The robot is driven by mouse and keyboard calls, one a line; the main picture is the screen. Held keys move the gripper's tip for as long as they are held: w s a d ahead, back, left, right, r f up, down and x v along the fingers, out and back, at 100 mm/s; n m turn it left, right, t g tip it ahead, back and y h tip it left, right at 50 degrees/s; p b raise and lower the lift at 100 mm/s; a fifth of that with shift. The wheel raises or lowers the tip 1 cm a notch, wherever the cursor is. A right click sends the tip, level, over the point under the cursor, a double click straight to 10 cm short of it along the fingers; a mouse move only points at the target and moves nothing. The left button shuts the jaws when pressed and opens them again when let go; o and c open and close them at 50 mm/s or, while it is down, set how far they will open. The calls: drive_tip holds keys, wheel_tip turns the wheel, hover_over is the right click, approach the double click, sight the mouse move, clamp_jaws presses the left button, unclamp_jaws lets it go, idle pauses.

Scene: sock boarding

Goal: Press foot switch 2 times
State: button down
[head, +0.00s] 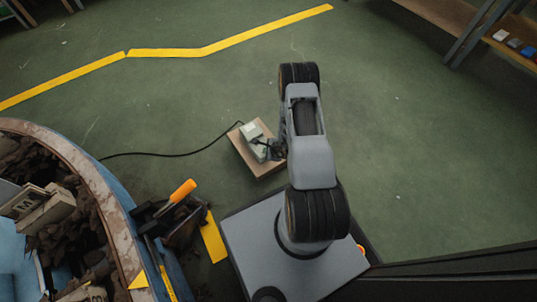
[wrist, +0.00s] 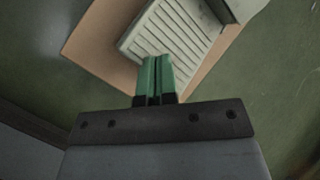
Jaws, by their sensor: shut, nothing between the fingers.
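The foot switch (head: 252,136) is a pale grey-green pedal on a square tan board (head: 240,148) on the green floor, left of my arm in the head view. In the wrist view the ribbed pedal (wrist: 172,38) fills the top middle, with the board (wrist: 95,48) around it. My gripper (wrist: 155,62) is shut and empty, its green fingertips together over the near end of the pedal. In the head view my gripper (head: 270,150) is small and partly hidden by my arm. I cannot tell whether the fingertips touch the pedal.
A black cable (head: 165,154) runs from the switch leftward across the floor. A round blue-sided table (head: 95,160) with dark heaped pieces stands at the left, beside an orange-handled lever (head: 183,190). A shelf (head: 515,40) stands at upper right. Open floor lies beyond the board.

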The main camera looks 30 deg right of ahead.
drive_tip(key=shift+s+f+b, duration=0.2)
drive_tip(key=shift+f+b, duration=0.7)
drive_tip(key=shift+f, duration=0.2)
idle(0.7)
drive_tip(key=shift+r, duration=0.2)
idle(0.5)
drive_tip(key=shift+w+r+p, duration=0.2)
drive_tip(key=shift+r+p, duration=0.3)
drive_tip(key=shift+r, duration=0.3)
drive_tip(key=shift+w+r+p, duration=0.15)
drive_tip(key=shift+r+p, duration=0.35)
drive_tip(key=shift+r, duration=0.4)
drive_tip(key=shift+w+a+r+p, duration=0.1)
drive_tip(key=shift+w+r+p, duration=0.15)
drive_tip(key=shift+r+p, duration=0.7)
drive_tip(key=shift+w+r+p, duration=0.2)
drive_tip(key=shift+r+p, duration=0.35)
drive_tip(key=shift+r, duration=0.8)
